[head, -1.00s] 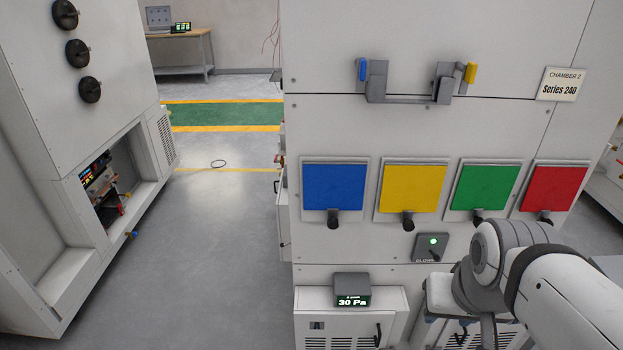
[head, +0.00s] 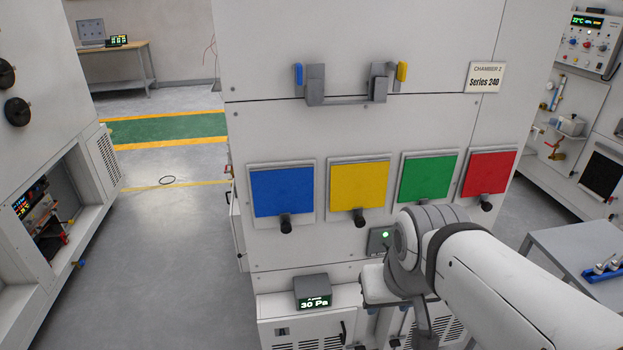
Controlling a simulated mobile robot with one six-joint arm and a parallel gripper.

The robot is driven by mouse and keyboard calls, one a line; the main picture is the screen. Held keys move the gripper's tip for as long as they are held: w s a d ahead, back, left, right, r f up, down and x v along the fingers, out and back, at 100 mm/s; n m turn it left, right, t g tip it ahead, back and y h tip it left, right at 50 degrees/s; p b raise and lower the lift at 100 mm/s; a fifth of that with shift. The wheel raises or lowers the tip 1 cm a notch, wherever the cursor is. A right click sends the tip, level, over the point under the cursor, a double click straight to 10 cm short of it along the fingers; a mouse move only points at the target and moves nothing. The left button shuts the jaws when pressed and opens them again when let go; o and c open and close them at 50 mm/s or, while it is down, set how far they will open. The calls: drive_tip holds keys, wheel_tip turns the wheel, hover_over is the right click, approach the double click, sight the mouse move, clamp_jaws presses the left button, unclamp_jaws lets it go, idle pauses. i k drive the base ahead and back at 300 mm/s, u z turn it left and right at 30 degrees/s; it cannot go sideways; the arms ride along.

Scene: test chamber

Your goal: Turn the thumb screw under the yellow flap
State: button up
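The yellow flap (head: 359,186) is on the front of the chamber, second from the left in a row of coloured flaps. It hangs down flat in its grey frame. A black knob or handle (head: 359,215) sticks out at its lower edge. No thumb screw shows; whatever is behind the flap is hidden. My arm comes in from the lower right, with its wrist below and right of the yellow flap, in front of the lower panel.
A blue flap (head: 282,191), a green flap (head: 427,178) and a red flap (head: 489,172) share the row. A box reading 30 Pa (head: 312,291) sits low on the chamber. A grey table (head: 570,245) stands at right.

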sight(360, 222)
drive_tip(key=z, duration=1.55)
drive_tip(key=k, duration=1.25)
drive_tip(key=u, duration=0.5)
drive_tip(key=i, duration=1)
drive_tip(key=u, duration=0.05)
